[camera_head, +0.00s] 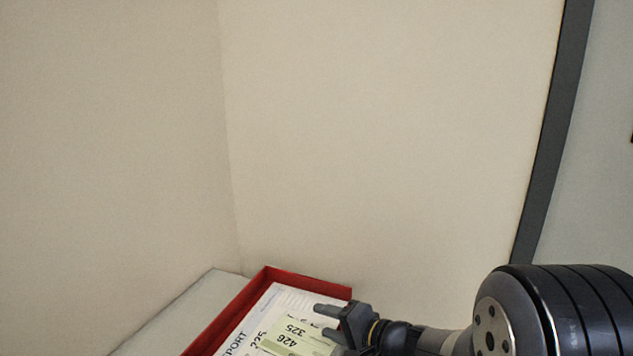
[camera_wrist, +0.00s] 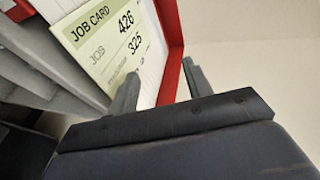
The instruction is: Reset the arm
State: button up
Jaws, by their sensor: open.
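My gripper (camera_head: 323,321) is open, with its two fingers apart and nothing seen between them. In the head view it is at the bottom, over the right part of a red tray (camera_head: 228,317). In the wrist view the two fingertips (camera_wrist: 160,74) point toward the tray's red wall (camera_wrist: 171,30). A pale green job card (camera_wrist: 108,37) printed "JOB CARD", "426" and "325" lies in the tray on white paper. The card (camera_head: 293,338) also shows in the head view, left of my gripper. I cannot tell whether the fingers touch the card.
The tray sits on a pale surface (camera_head: 178,318) in a corner between two plain beige walls (camera_head: 380,130). A dark grey vertical strip (camera_head: 553,130) stands at the right. Grey ridged parts (camera_wrist: 40,60) lie at the left of the wrist view. Space above the tray is clear.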

dwell(0.5)
jog(key=shift+a+f+b, duration=0.2)
jog(key=shift+f+b, duration=0.45)
jog(key=shift+b, duration=0.3)
jog(key=v, duration=1.1)
jog(key=x, duration=1.1)
jog(key=shift+r, duration=0.2)
jog(key=r+p, duration=0.1)
jog(key=d+r+p, duration=0.1)
jog(key=p, duration=0.1)
jog(key=shift+s+r, duration=0.15)
jog(key=shift+r, duration=0.05)
jog(key=s+d+r+p, duration=0.3)
jog(key=d+r+p, duration=0.4)
jog(key=d+r, duration=0.1)
jog(key=s+f+n+g+y+p, duration=0.2)
jog(key=s+f+n+g+y, duration=0.2)
jog(key=s+n+g, duration=0.5)
jog(key=shift+s+d+f+g+p, duration=0.25)
jog(key=shift+s+f+g, duration=0.25)
jog(key=shift+f+g, duration=0.75)
